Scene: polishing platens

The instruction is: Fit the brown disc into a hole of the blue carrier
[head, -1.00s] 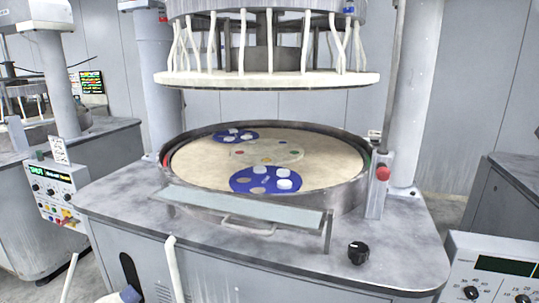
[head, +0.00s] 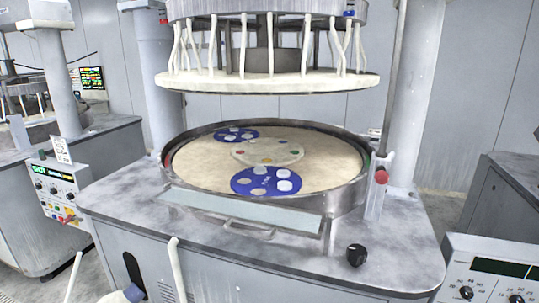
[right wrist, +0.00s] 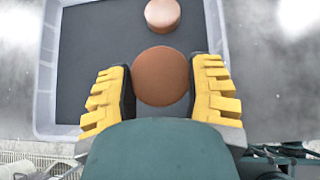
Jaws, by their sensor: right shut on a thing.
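In the right wrist view my right gripper (right wrist: 160,85) has its yellow, dark-padded fingers on either side of a brown disc (right wrist: 160,76) and is shut on it. The disc is over or in a pale-walled tray (right wrist: 45,75) with a dark floor; its height above the floor is hard to tell. In the head view a blue carrier (head: 266,181) lies at the front of the round beige platen (head: 205,165), with white discs in some holes and other holes showing beige. A second blue carrier (head: 237,135) lies at the back left. My left gripper is not in view.
Another brown disc (right wrist: 162,14) lies in the tray beyond the held one. The upper platen (head: 265,80) hangs above the lower one, with an open gap between. A raised metal rim (head: 350,192) surrounds the platen. A black knob (head: 356,254) sits at the front right.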

